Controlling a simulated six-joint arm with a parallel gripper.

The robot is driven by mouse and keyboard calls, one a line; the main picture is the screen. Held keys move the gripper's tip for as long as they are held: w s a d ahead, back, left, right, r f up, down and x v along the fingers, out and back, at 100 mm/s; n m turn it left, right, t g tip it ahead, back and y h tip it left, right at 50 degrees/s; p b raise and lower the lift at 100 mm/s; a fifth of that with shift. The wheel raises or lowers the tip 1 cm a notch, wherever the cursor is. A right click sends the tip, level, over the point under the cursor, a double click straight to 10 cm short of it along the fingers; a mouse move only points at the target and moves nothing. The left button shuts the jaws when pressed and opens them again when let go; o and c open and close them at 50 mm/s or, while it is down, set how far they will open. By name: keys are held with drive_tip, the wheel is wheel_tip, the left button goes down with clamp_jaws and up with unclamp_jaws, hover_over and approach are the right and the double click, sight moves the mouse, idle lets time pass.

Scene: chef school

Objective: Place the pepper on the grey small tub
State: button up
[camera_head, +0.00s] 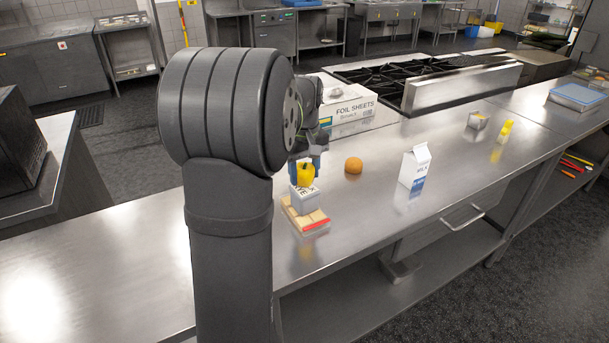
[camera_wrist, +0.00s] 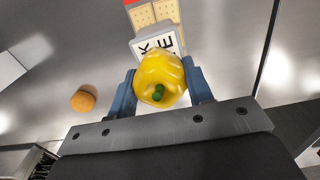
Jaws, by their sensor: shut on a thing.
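A yellow pepper (camera_head: 305,174) is between the two fingers of my gripper (camera_head: 307,165), which is shut on it. In the wrist view the pepper (camera_wrist: 160,78) fills the space between the blue fingers (camera_wrist: 161,88), its green stem facing the camera. The small grey tub (camera_head: 304,199), with dark lettering on a pale side, appears just below the pepper in the head view. In the wrist view the tub (camera_wrist: 150,46) is partly hidden behind the pepper. I cannot tell whether pepper and tub touch.
A tan and red box (camera_head: 306,219) lies at the tub. An orange ball-like fruit (camera_head: 353,165) and a milk carton (camera_head: 414,169) stand to the right. A foil sheets box (camera_head: 350,111) and a stove (camera_head: 430,78) are behind. The front-left counter is clear.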

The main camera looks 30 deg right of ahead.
sight(305, 166)
drive_tip(key=shift+f, duration=0.6)
drive_tip(key=shift+f, duration=0.1)
drive_tip(key=o, duration=1)
wheel_tip(305, 166, up, 12)
drive_tip(key=shift+r, duration=0.1)
wheel_tip(305, 166, down, 12)
drive_tip(key=shift+f, duration=0.15)
drive_tip(key=shift+r, duration=2.05)
